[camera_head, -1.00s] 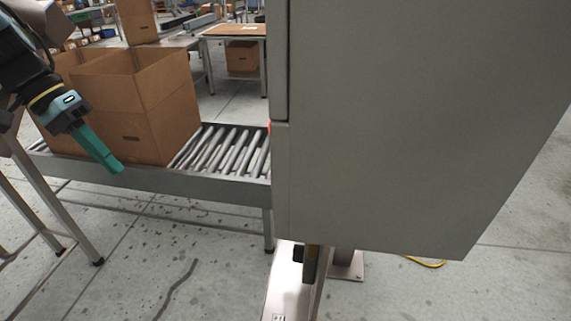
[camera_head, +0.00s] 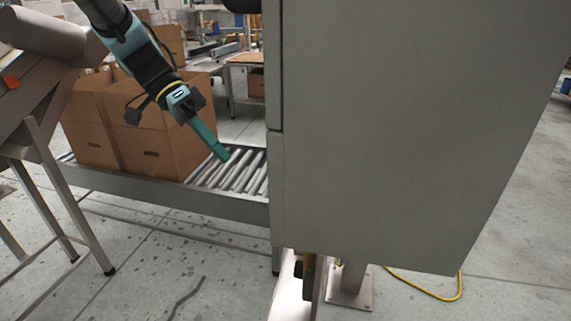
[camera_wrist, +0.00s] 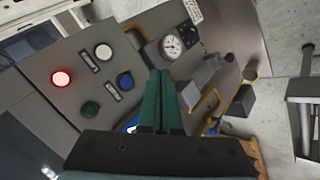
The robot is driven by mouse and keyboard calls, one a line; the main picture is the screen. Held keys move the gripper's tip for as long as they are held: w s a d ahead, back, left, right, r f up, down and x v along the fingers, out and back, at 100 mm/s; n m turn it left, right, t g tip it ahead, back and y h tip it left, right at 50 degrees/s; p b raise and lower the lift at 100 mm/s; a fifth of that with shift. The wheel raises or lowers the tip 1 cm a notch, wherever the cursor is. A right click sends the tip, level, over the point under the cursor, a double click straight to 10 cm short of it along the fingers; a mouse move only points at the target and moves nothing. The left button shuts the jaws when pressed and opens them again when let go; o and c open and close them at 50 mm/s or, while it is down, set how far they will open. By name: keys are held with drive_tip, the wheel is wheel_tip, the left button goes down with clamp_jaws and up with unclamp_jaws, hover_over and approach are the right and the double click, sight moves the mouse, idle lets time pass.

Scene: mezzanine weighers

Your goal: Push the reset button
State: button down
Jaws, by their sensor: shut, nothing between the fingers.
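In the wrist view a grey control panel (camera_wrist: 48,68) carries a lit red button (camera_wrist: 61,78), a white button (camera_wrist: 103,52), a dark green button (camera_wrist: 90,109) and a blue button (camera_wrist: 125,81). No label is readable, so which one is the reset button cannot be told. Another blue part (camera_wrist: 132,124) is partly hidden behind my gripper. My gripper (camera_wrist: 160,74) has its green fingers shut and empty, pointing over the panel right of the blue button. Contact cannot be judged. In the head view my gripper (camera_head: 224,154) appears above the rollers, left of the grey cabinet (camera_head: 390,140); no buttons show there.
A dial gauge (camera_wrist: 171,46) and yellow-edged handles (camera_wrist: 205,104) sit near the fingers. The cabinet fills the head view's middle. Open cardboard boxes (camera_head: 150,150) stand on the roller conveyor (camera_head: 170,198). A yellow cable (camera_head: 440,297) lies on the floor.

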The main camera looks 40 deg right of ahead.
drive_tip(key=s+d, duration=0.4)
drive_tip(key=s, duration=0.3)
drive_tip(key=shift+s+d, duration=0.15)
drive_tip(key=shift+d, duration=0.2)
drive_tip(key=shift+s+d, duration=0.1)
idle(1.8)
drive_tip(key=shift+s+d+b, duration=0.15)
drive_tip(key=shift+s+b, duration=0.1)
drive_tip(key=shift+b, duration=0.05)
drive_tip(key=shift+s+d, duration=0.2)
drive_tip(key=shift+s, duration=0.15)
idle(0.7)
idle(0.4)
drive_tip(key=shift+w+a, duration=0.45)
drive_tip(key=shift+w, duration=0.25)
drive_tip(key=shift+w+a+b, duration=0.1)
drive_tip(key=shift+w+a, duration=0.35)
drive_tip(key=shift+w, duration=0.25)
drive_tip(key=shift+w+a+b, duration=0.1)
drive_tip(key=shift+w+a, duration=0.35)
drive_tip(key=shift+w, duration=0.25)
drive_tip(key=shift+w+a+b, duration=0.1)
drive_tip(key=shift+w+a, duration=0.35)
drive_tip(key=shift+w, duration=0.25)
